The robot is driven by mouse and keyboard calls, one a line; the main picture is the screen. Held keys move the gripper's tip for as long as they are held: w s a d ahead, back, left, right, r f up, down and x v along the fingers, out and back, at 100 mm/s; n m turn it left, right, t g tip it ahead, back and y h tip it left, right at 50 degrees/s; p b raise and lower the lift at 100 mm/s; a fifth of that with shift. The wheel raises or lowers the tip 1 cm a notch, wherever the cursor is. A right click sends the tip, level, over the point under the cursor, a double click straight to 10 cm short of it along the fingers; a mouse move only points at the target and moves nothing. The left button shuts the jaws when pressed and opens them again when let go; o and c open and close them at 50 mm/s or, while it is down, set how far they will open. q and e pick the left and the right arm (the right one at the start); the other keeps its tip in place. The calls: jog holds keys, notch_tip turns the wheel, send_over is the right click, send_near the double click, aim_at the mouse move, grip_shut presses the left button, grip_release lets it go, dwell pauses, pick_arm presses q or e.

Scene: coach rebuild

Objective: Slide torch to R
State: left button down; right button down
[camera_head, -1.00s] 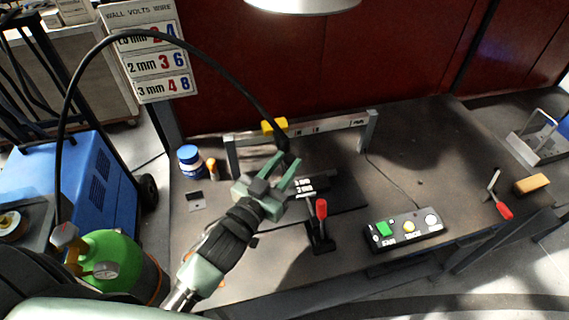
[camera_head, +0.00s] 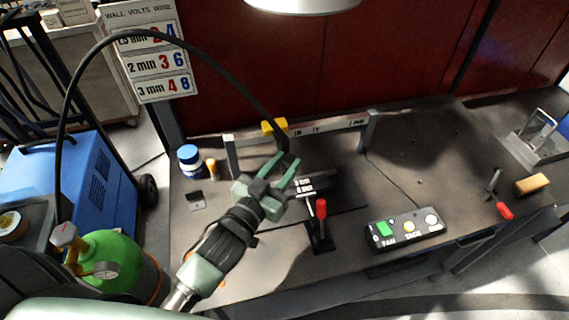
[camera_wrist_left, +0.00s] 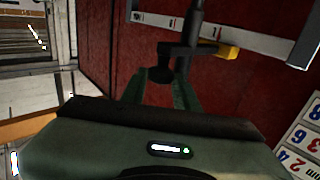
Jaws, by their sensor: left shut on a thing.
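The torch (camera_head: 285,141) is a black piece with a long black cable arching to it from the left. It is by a yellow block (camera_head: 274,126) on the marked rail (camera_head: 325,127) at the back of the bench. My left gripper (camera_head: 288,160) is shut on the torch, near the rail's left half. In the left wrist view, the black torch (camera_wrist_left: 183,52) rises from between the green fingers (camera_wrist_left: 162,88), with the rail and yellow block (camera_wrist_left: 228,50) behind it. The marks on the rail are too small to read surely. My right gripper is not in view.
A red-handled clamp (camera_head: 321,210) stands in front of a dark plate with labels. A switch box (camera_head: 405,230) with green, yellow and white buttons sits to the right. A blue jar (camera_head: 189,158) stands at left. The rail right of the torch looks clear up to its end post (camera_head: 368,132).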

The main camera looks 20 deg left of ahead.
pick_arm(q)
jog(key=w+d, duration=0.6)
jog(key=d, duration=0.3)
jog(key=shift+w+d+b, duration=0.15)
jog(key=shift+b, duration=0.15)
jog(key=c, duration=1.1)
grip_release()
